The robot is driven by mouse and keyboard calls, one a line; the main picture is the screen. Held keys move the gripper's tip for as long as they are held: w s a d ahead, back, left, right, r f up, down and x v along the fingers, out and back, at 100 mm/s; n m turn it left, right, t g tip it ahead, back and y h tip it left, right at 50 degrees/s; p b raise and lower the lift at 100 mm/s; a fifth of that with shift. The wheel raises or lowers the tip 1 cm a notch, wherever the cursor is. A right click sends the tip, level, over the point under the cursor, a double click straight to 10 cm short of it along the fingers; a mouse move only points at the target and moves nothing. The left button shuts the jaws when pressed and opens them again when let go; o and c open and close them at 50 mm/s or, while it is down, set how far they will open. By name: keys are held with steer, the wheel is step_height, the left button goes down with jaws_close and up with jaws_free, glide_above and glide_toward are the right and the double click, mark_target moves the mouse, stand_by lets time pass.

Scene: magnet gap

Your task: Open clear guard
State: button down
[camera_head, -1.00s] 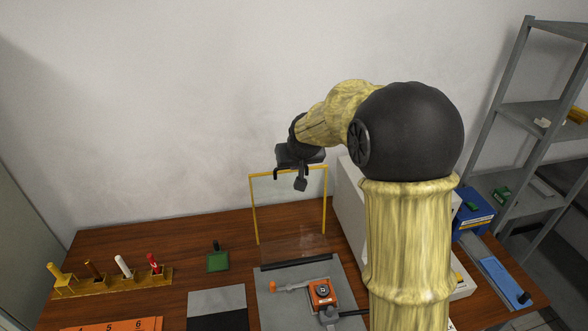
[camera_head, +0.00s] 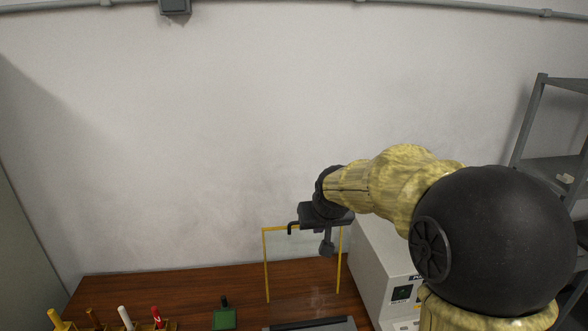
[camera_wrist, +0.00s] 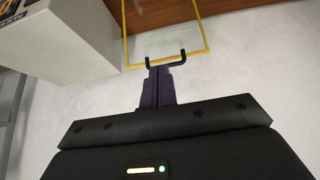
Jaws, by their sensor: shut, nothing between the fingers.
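The clear guard (camera_head: 303,262) is a see-through panel with a yellow frame, standing raised and roughly upright at the back of the table. In the wrist view its yellow-edged panel (camera_wrist: 165,25) lies beyond my fingers. A black U-shaped handle (camera_wrist: 181,56) sits on its free edge. My gripper (camera_head: 327,248) is at the guard's top edge in the head view. In the wrist view my gripper's dark fingers (camera_wrist: 159,72) are together and empty, their tips at the handle. Whether they touch it I cannot tell.
A white box-shaped instrument (camera_head: 385,265) stands close to the right of the guard. A green block (camera_head: 225,318) and a holder with several coloured sticks (camera_head: 165,326) are at the left front. The pale wall is behind. A grey shelf (camera_head: 550,165) stands at right.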

steer(key=s+d+f+g, duration=0.1)
steer(key=s+f, duration=0.3)
steer(key=s, duration=0.3)
steer(key=s+d+f+g, duration=0.1)
steer(key=s+d+f, duration=0.1)
steer(key=s+f, duration=0.2)
steer(key=s+d+f+m+g, duration=0.1)
steer(key=s+f, duration=0.4)
steer(key=s, duration=0.6)
steer(key=shift+d+g, duration=0.45)
steer(key=shift+g, duration=0.05)
